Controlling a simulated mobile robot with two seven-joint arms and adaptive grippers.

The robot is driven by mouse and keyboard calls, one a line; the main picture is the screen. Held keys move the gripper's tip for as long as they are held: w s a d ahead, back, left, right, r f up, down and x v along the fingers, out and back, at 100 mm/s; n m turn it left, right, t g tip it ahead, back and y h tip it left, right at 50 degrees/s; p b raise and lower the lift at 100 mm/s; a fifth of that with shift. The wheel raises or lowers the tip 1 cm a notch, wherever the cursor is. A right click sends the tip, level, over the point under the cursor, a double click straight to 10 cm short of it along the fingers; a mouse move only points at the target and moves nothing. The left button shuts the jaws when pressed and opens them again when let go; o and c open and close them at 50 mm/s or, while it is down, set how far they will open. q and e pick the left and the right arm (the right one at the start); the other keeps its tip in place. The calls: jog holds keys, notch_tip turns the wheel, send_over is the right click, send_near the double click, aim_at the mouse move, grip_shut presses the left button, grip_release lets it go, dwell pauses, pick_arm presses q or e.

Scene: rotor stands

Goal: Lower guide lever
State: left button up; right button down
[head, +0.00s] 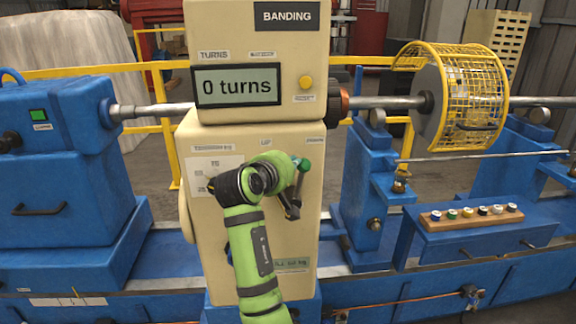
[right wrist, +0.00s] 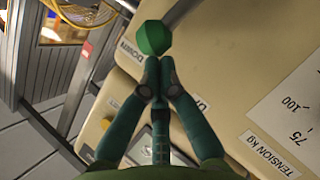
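The guide lever shows a green knob (head: 304,165) on the front of the cream cabinet (head: 262,100), below the right-hand label. The knob also shows in the right wrist view (right wrist: 154,38), just past my fingertips. My right gripper (right wrist: 158,78) has its fingers drawn together right below the knob, seemingly on the lever, whose stem is mostly hidden by them. In the head view my right gripper (head: 299,180) is small and partly hidden by its own wrist. My left gripper is not in view.
The display (head: 236,86) reads 0 turns. A yellow wire guard (head: 478,85) covers the rotor at right. A wooden rack (head: 471,216) with several coloured spools sits on a blue shelf. A tension scale (right wrist: 290,125) is on the panel beside my right gripper.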

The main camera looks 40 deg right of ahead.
jog(key=shift+s+d+f+p, duration=0.1)
jog(key=shift+s+d+p, duration=0.15)
jog(key=shift+d, duration=0.35)
jog(key=shift+s+d+f+p, duration=0.1)
jog(key=shift+d+p, duration=0.2)
jog(key=shift+d, duration=0.25)
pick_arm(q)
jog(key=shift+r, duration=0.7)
pick_arm(e)
jog(key=shift+s+a+r, duration=0.1)
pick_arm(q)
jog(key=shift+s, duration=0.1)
